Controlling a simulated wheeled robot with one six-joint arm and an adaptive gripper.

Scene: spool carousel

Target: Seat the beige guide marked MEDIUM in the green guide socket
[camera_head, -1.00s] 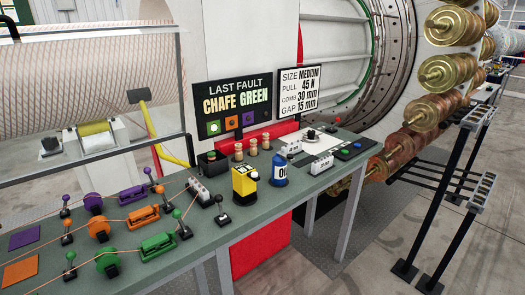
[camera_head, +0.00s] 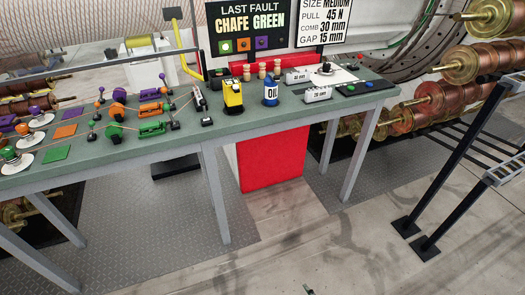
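Three small beige pegs stand side by side at the back of the green bench, in front of a red panel: a left one (camera_head: 249,72), a middle one (camera_head: 262,70) and a right one (camera_head: 276,66). They may be the guides; no marking is readable on them. The green row at the front left of the bench holds a green roller (camera_head: 113,130) and a green block (camera_head: 152,130). I cannot make out which part is the green guide socket. My gripper is not clearly in view. A small dark piece at the bottom edge is too cut off to identify.
The bench (camera_head: 225,127) also carries a yellow box (camera_head: 233,97), a blue OIL bottle (camera_head: 270,91) and two grey gauge blocks. The fault sign (camera_head: 246,25) reads CHAFE GREEN; the white sign (camera_head: 323,22) reads MEDIUM. Floor before the bench is open; a black-legged rack (camera_head: 465,180) stands right.

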